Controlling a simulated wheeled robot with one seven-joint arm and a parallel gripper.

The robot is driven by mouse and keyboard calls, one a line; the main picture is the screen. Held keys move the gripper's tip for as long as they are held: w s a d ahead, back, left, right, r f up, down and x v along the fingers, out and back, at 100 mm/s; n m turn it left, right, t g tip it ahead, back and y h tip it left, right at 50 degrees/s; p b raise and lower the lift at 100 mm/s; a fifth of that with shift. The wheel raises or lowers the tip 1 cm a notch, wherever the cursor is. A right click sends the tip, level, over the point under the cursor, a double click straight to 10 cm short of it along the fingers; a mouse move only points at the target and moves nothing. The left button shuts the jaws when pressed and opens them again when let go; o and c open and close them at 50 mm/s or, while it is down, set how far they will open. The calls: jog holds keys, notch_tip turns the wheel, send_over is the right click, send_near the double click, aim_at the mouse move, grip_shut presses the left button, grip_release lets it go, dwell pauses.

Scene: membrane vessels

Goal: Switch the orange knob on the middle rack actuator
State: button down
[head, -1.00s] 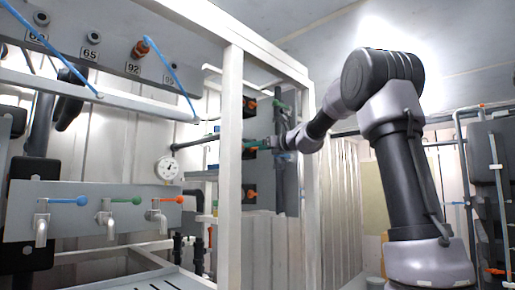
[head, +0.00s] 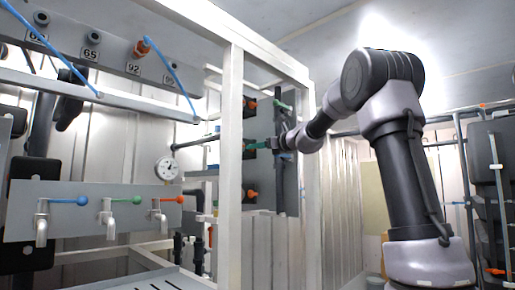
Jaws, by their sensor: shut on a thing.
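The rack of actuators stands behind the white post. Its upper actuator (head: 250,104) and lower actuator (head: 250,195) show orange knobs on dark bodies. The middle actuator (head: 247,153) sits between them and is mostly hidden by the post and my gripper. My gripper (head: 258,145) reaches in from the right at the middle actuator's height, with green at its fingers. It is shut at the middle actuator's orange knob, which is almost wholly covered. The knob's angle cannot be told.
The white frame post (head: 233,160) stands just left of my gripper. A panel with blue, green and orange taps (head: 110,208) is at the left. A round gauge (head: 167,168) hangs behind it. A grey panel with blue hoses (head: 110,45) is above.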

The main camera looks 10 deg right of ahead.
jog(key=shift+s+a+f+n, duration=0.1)
jog(key=shift+n, duration=3.4)
jog(key=shift+f+n, duration=0.1)
jog(key=shift+n, duration=3.4)
jog(key=shift+c, duration=1.4)
grip_release()
